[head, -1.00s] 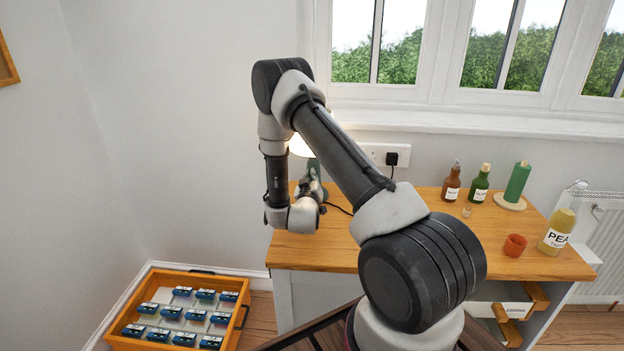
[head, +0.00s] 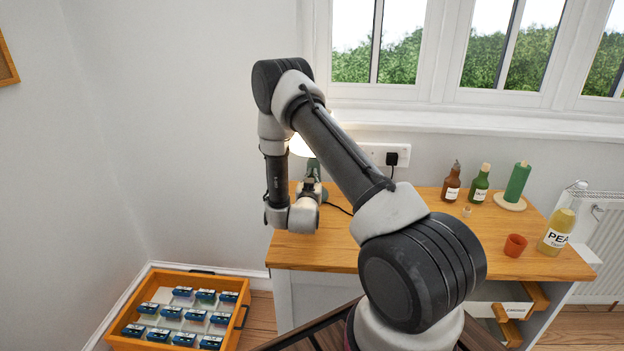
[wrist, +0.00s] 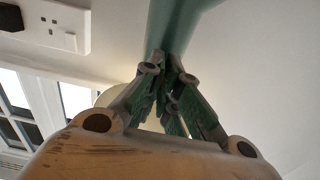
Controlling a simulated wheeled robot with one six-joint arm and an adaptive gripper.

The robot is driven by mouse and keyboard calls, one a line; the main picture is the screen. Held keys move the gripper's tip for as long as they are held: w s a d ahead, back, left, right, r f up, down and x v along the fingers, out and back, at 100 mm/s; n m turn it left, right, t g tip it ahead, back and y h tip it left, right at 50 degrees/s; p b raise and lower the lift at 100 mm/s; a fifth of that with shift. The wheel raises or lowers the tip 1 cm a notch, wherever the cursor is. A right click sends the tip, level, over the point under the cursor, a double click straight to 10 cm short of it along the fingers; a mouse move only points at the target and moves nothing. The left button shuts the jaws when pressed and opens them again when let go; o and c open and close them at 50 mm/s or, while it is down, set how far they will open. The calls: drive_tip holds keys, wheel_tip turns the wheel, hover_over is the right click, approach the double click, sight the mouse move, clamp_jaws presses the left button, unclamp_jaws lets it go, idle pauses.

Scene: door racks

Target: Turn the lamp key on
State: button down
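The lamp (head: 313,168) stands on the back left of the wooden desk, with a green stem and a pale shade (head: 301,146) that looks bright. My arm hides part of it. In the wrist view the green stem (wrist: 168,30) rises just beyond my fingertips. My gripper (head: 311,184) is at the stem; in the wrist view my gripper (wrist: 169,75) has its fingers drawn close together at the stem. The lamp key is hidden between and behind the fingertips, so its angle cannot be read.
A wall socket with a black plug (head: 391,158) is behind the desk (head: 400,245). Brown (head: 452,181) and green (head: 480,183) bottles, a green candle (head: 518,182), an orange cup (head: 515,245) and a yellow bottle (head: 558,222) stand right. An orange crate (head: 243,298) is on the floor.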

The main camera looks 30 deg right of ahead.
drive_tip(key=c, duration=1.7)
unclamp_jaws()
drive_tip(key=shift+s+a, duration=0.1)
drive_tip(key=shift+s, duration=0.05)
drive_tip(key=v, duration=1.1)
drive_tip(key=shift+s+a, duration=0.25)
drive_tip(key=shift+s, duration=0.05)
